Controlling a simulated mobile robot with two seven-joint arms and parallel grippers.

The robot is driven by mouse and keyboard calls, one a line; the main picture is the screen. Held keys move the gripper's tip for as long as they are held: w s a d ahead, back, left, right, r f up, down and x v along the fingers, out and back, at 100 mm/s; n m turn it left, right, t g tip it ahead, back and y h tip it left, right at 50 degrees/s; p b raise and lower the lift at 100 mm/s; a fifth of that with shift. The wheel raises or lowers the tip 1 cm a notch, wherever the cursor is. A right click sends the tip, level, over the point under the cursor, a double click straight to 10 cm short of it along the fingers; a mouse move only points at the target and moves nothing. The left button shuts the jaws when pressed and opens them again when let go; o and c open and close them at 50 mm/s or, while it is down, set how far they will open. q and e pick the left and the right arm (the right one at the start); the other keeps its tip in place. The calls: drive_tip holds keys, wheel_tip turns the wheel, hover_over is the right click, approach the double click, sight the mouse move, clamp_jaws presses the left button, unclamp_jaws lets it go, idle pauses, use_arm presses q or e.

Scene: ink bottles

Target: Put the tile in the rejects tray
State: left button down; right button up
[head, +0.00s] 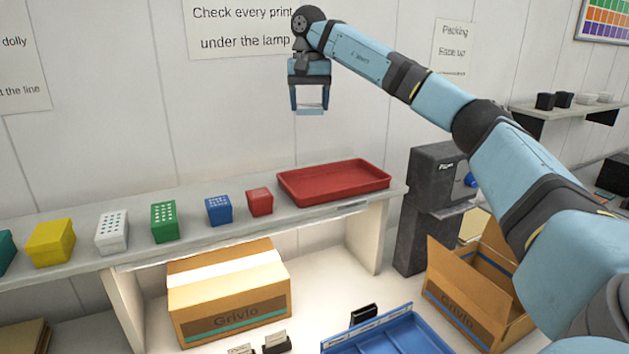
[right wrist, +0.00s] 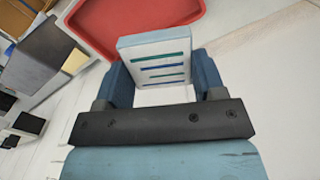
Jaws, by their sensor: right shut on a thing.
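My right gripper (head: 309,103) is raised in front of the wall, above and a little left of the red tray's middle in the head view. It is shut on a pale tile (head: 309,111). In the right wrist view the tile (right wrist: 160,62) shows a white face with green and blue stripes, between the two blue fingers (right wrist: 160,85). The red tray (head: 335,192) lies on the shelf and looks empty; part of it shows beyond the tile in the right wrist view (right wrist: 110,22). No label on it can be seen. My left gripper is out of view.
Several coloured boxes stand on the shelf (head: 290,212) left of the tray, the nearest a red one (head: 260,201). A dark machine (head: 432,200) stands to the right. Below are cardboard boxes (head: 228,290) and a blue compartment tray (head: 400,335). The air above the red tray is clear.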

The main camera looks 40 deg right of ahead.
drive_tip(key=shift+s+d, duration=0.1)
drive_tip(key=shift+d, duration=0.15)
drive_tip(key=b, duration=0.2)
hover_over(313, 188)
wheel_tip(313, 188, down, 6)
drive_tip(key=r, duration=0.1)
wheel_tip(313, 188, down, 9)
drive_tip(key=shift+d+f+p, duration=0.1)
drive_tip(key=shift+p, duration=0.45)
wheel_tip(313, 188, down, 4)
drive_tip(key=shift+f, duration=0.5)
